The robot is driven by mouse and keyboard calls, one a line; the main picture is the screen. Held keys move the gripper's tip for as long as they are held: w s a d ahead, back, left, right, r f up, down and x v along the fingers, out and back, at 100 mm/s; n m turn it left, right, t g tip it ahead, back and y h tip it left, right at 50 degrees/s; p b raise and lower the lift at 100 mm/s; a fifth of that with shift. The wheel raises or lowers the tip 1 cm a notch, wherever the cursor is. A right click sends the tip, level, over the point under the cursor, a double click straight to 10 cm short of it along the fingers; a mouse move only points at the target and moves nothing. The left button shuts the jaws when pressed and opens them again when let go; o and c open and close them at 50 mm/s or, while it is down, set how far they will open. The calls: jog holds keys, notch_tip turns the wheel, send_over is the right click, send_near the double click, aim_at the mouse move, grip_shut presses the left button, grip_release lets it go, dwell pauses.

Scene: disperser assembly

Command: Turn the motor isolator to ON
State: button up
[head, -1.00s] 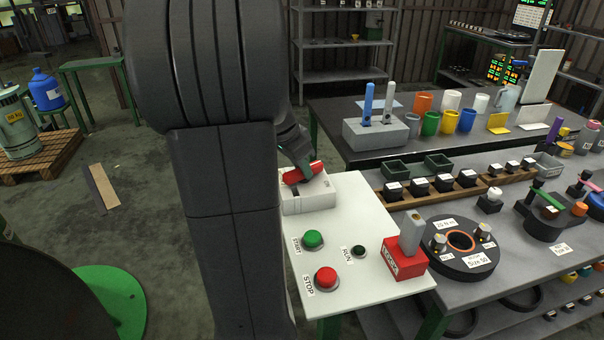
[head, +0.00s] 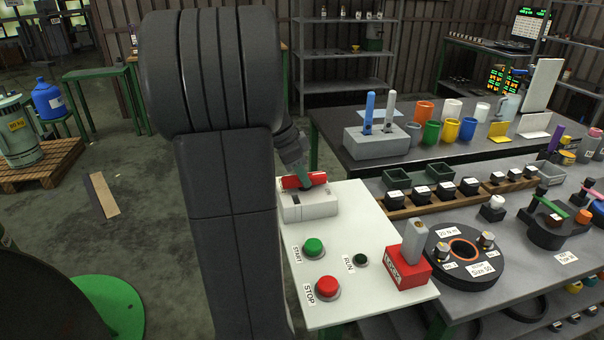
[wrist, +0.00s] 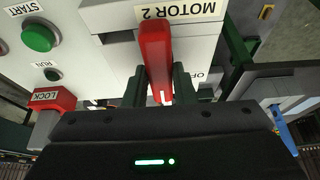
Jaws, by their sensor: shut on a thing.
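The motor isolator is a pale grey box (head: 308,207) with a red handle (head: 291,182), at the far left corner of the white panel in the head view. In the wrist view the red handle (wrist: 156,45) runs from the "MOTOR 2" label (wrist: 180,12) down between my fingers. My gripper (wrist: 159,82) is shut on the handle, one dark green finger on each side. A white mark shows at the handle's near end. In the head view my gripper (head: 306,179) is at the handle.
The panel also carries a green START button (head: 313,247), a red STOP button (head: 326,287), a small RUN lamp (head: 361,260) and a red LOCK block (head: 406,269) with a grey upright piece. A workbench with several parts stands to the right.

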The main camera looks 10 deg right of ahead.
jog(key=o, duration=1)
jog(key=p+v, duration=0.1)
jog(key=v, duration=1.3)
jog(key=shift+f, duration=0.1)
jog(key=b+x, duration=0.1)
jog(key=x, duration=1.2)
jog(key=shift+d+f, duration=0.2)
jog(key=shift+f, duration=0.15)
